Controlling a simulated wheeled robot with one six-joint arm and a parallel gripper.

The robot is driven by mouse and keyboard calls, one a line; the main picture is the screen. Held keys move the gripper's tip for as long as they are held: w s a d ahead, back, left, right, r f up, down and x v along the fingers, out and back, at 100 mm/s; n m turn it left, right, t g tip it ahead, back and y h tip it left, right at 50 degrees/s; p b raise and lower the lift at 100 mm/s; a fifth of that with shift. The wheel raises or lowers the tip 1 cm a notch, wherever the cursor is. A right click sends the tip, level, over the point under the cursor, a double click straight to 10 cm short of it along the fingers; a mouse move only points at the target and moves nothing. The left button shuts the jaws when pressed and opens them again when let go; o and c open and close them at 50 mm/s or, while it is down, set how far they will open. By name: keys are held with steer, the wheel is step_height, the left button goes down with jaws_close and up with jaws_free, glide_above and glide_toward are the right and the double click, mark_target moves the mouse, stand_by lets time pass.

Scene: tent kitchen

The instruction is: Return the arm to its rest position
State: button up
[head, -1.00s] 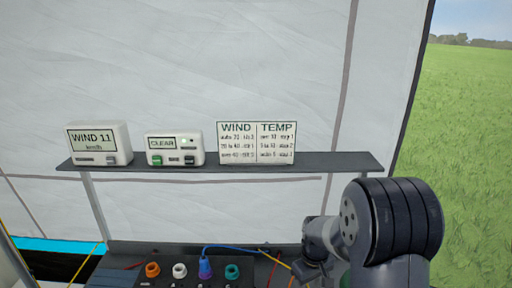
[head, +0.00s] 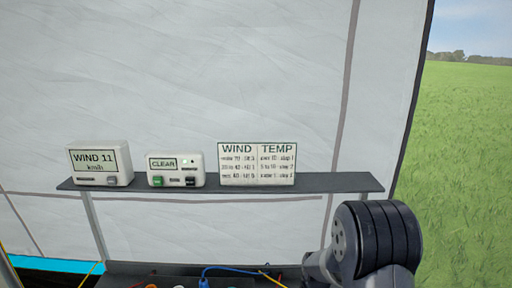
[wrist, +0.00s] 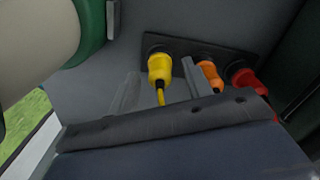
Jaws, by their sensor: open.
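A yellow plug (wrist: 160,67) with a yellow cable appears behind the gap between the fingers, seated in a dark panel. I cannot tell the distance from the fingers to the plug. The gripper is not visible in the head view.
An orange plug (wrist: 211,75) and a red plug (wrist: 246,79) sit beside the yellow one. A dark shelf (head: 335,182) holds a wind display (head: 100,163), a CLEAR box (head: 175,170) and a WIND/TEMP card (head: 257,164). Grass lies beyond the tent wall at right.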

steer(key=shift+f, duration=0.3)
step_height(320, 180, up, 10)
steer(key=shift+r+b, duration=0.2)
steer(key=shift+b, duration=0.15)
step_height(320, 180, down, 10)
steer(key=shift+f, duration=0.1)
step_height(320, 180, up, 3)
steer(key=p, duration=0.3)
step_height(320, 180, up, 4)
steer(key=p, duration=0.3)
